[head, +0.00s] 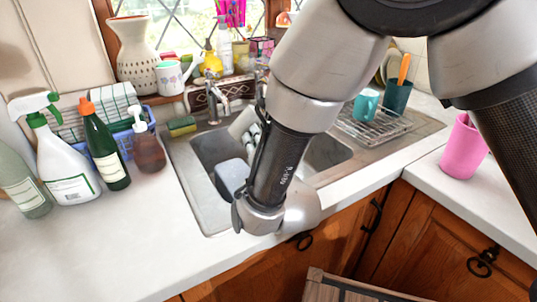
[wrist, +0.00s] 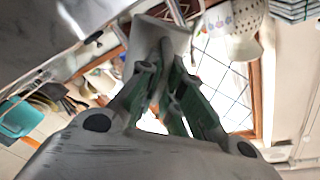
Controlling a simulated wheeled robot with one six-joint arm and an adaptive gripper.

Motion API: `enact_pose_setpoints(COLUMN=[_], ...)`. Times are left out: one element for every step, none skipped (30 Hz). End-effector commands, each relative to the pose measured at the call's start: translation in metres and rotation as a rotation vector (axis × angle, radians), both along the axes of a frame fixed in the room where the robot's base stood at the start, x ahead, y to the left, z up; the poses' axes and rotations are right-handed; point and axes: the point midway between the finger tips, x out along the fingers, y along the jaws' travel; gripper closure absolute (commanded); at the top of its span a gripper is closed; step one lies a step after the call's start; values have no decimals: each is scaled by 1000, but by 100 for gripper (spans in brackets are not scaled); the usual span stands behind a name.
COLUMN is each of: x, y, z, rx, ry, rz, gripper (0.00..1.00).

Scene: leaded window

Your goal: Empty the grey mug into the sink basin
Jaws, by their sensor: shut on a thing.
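The grey mug (head: 240,122) shows in the head view over the back of the sink, partly hidden by my arm. It looks tilted, and its contents are not visible. In the wrist view the pale mug (wrist: 165,32) sits between the fingertips of my gripper (wrist: 166,75), which is shut on it. In the head view my gripper (head: 254,134) is mostly hidden behind my wrist. The sink basin (head: 212,148) lies below the mug, and my arm covers its middle.
A grey-blue object (head: 232,176) is in the basin. A faucet (head: 216,98) stands behind it. Bottles (head: 105,152) stand left of the sink. A teal mug (head: 366,105) is on the drying rack (head: 372,127). A pink cup (head: 463,150) stands right. The front-left counter is clear.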

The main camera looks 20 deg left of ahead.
Motion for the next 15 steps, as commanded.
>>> enact_pose_setpoints(x=[-1, -2, -3, -4, -7, -10, -12, -14, -17, -19, -21, -23, -25, -27, -29], y=[2, 3, 3, 5, 8, 10, 12, 14, 17, 19, 20, 23, 24, 26, 28], z=[4, 6, 8, 10, 11, 13, 15, 16, 18, 20, 22, 23, 19, 17, 15], rx=[-37, -66, -104, -132, -158, -195, -221, -247, -284, -311, -337, -371, -404, -433, -467], ry=[-27, -47, -73, -92, -109, -133, -152, -170, -194, -212, -231, -256, -277, -298, -324], rz=[-4, -8, -12, -14, -14, -18, -19, -21, -22, -22, -22, -23, -22, -22, -21], gripper=[100, 100, 100, 100, 100, 100, 100, 100, 100, 100, 100, 100, 100, 100, 100])
